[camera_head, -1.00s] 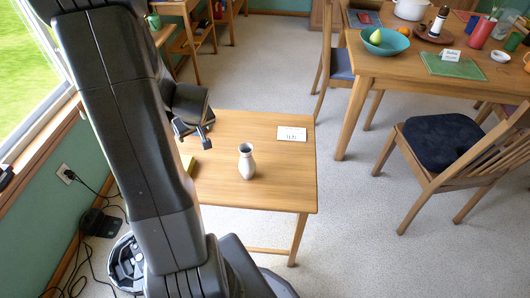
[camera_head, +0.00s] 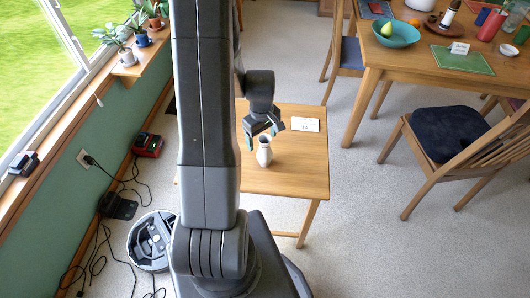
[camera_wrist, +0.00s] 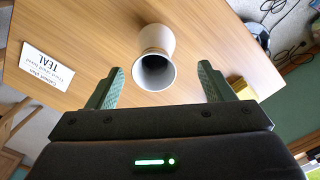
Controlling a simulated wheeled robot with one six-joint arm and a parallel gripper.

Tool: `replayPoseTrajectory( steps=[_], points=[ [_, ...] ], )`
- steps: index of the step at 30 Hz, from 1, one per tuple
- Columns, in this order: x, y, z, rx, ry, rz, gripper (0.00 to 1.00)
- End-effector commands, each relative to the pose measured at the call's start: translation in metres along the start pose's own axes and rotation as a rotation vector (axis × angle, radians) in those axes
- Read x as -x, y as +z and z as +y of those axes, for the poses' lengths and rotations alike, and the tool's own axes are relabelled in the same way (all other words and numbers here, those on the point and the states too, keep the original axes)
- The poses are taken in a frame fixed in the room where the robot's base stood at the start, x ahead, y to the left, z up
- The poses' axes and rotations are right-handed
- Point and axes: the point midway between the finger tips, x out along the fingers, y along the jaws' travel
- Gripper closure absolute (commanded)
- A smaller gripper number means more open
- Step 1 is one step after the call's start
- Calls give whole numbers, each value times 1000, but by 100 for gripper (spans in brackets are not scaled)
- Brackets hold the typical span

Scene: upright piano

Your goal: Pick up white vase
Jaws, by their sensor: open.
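The white vase (camera_head: 264,152) stands upright on the small wooden table (camera_head: 290,182) in the head view. In the wrist view the vase (camera_wrist: 154,58) shows its dark open mouth toward the camera. It lies between and just beyond the lines of the two fingertips. My gripper (camera_head: 262,133) is above and close to the vase's top in the head view. In the wrist view my gripper (camera_wrist: 160,82) has its two green-padded fingers wide apart, with nothing held. Whether a finger touches the vase cannot be told.
A white card (camera_head: 305,124) with printed text lies on the table beside the vase. A chair with a dark cushion (camera_head: 448,134) and a larger dining table (camera_head: 400,65) stand to the right. Cables (camera_head: 95,235) and a round robot-vacuum-like device (camera_head: 150,240) are on the floor at left.

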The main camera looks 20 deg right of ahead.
Motion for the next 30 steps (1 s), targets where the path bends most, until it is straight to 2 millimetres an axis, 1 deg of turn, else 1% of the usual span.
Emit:
replayPoseTrajectory(
  steps=[3, 8, 16, 21, 25, 30],
  points=[
    [-8, 0, 0, 0, -1, 0, 25],
    [-14, 1, 1, -1, 0, 0, 25],
    [-42, 8, 5, 0, -2, -2, 25],
    [-58, 7, 6, 0, 0, 1, 25],
    [-62, 7, 6, 0, 1, 2, 25],
    [-62, 7, 6, 0, 1, 2, 25]
  ],
)
